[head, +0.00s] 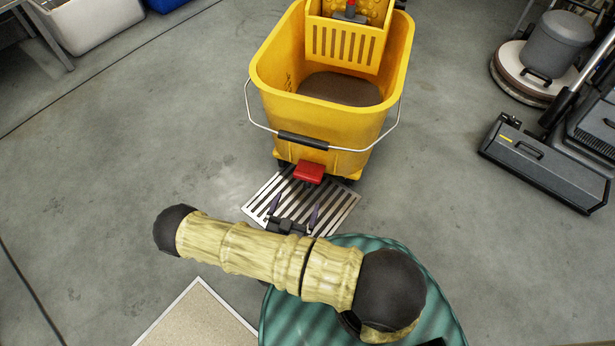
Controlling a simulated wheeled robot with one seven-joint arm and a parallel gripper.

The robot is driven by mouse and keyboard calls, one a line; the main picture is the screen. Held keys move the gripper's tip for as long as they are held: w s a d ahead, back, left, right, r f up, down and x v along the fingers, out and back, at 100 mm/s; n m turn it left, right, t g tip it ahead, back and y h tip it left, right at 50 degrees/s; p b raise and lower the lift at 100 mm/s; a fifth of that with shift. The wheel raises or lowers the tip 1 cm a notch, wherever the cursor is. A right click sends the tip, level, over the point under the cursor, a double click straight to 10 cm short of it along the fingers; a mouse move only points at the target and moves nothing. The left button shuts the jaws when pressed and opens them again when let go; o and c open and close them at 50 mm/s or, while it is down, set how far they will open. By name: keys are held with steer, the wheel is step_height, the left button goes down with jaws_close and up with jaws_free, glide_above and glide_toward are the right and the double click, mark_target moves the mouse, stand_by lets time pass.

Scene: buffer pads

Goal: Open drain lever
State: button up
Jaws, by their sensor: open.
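A yellow mop bucket (340,122) stands on the floor with dark water in it. A red drain lever (309,172) sticks out low on its near side, above a slotted metal floor drain grate (335,206). My gripper (295,204) is open, over the grate and just below the lever in the picture. Its two fingers point toward the bucket and look empty and apart from the lever. My arm hides part of the gripper's base and the near edge of the grate.
A wire handle (248,104) with a black grip hangs across the bucket's near side. A wringer (345,42) sits at the bucket's far rim. Floor machines (545,165) stand at the right. A white bin (92,22) is at the upper left. Grey floor is clear to the left.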

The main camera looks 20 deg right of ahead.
mark_target(307, 176)
steer(key=b+x, duration=0.2)
steer(key=x, duration=0.9)
steer(key=shift+w, duration=0.1)
steer(key=c, duration=0.9)
